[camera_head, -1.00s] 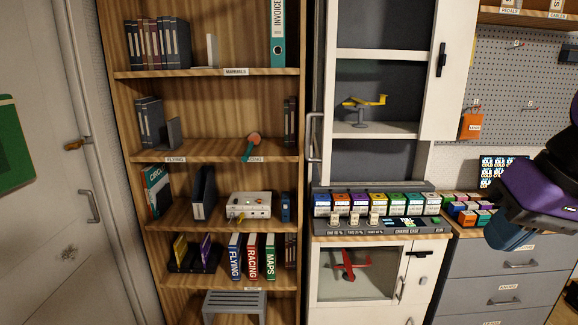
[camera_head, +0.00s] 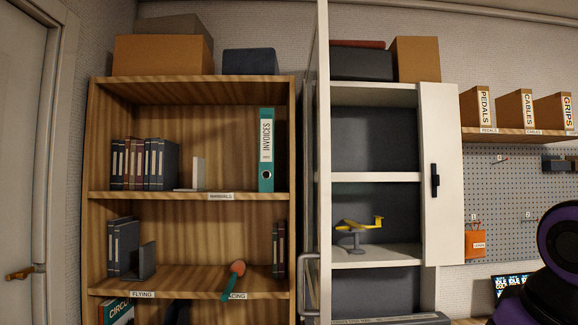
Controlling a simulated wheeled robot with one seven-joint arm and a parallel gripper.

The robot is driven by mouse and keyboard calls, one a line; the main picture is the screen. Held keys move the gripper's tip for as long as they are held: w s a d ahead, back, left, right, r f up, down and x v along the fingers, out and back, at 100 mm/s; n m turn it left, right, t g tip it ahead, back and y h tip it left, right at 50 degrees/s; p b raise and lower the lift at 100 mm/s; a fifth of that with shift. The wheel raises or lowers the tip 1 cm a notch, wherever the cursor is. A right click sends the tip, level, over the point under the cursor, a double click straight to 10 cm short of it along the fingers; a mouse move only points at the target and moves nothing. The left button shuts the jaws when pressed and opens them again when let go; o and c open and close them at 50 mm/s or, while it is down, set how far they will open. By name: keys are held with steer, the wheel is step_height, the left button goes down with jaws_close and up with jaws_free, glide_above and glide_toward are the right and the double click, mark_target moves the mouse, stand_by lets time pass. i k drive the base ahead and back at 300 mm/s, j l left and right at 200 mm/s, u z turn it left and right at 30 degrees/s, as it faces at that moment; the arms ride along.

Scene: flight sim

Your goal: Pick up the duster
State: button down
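A small object with a round orange head and a teal handle (camera_head: 234,279) lies tilted on the wooden bookcase's shelf above the label ending in "CING". Its handle hangs over the shelf's front edge and covers part of that label. It may be the duster, but it is too small to be sure. Nothing else in view looks clearly like a duster. Part of my purple and black arm shows at the lower right edge, far right of that shelf. My gripper is out of view.
The wooden bookcase (camera_head: 93,207) holds dark binders (camera_head: 143,164), a teal invoices binder (camera_head: 266,150) and a bookend (camera_head: 146,259). A white cabinet (camera_head: 440,130) with a yellow model plane (camera_head: 357,224) stands to its right. Boxes (camera_head: 162,55) sit on top.

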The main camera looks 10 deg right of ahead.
mark_target(237, 269)
steer(key=i+l+u, duration=0.2)
steer(key=i, duration=0.25)
steer(key=i+l+u, duration=0.15)
steer(key=i, duration=0.3)
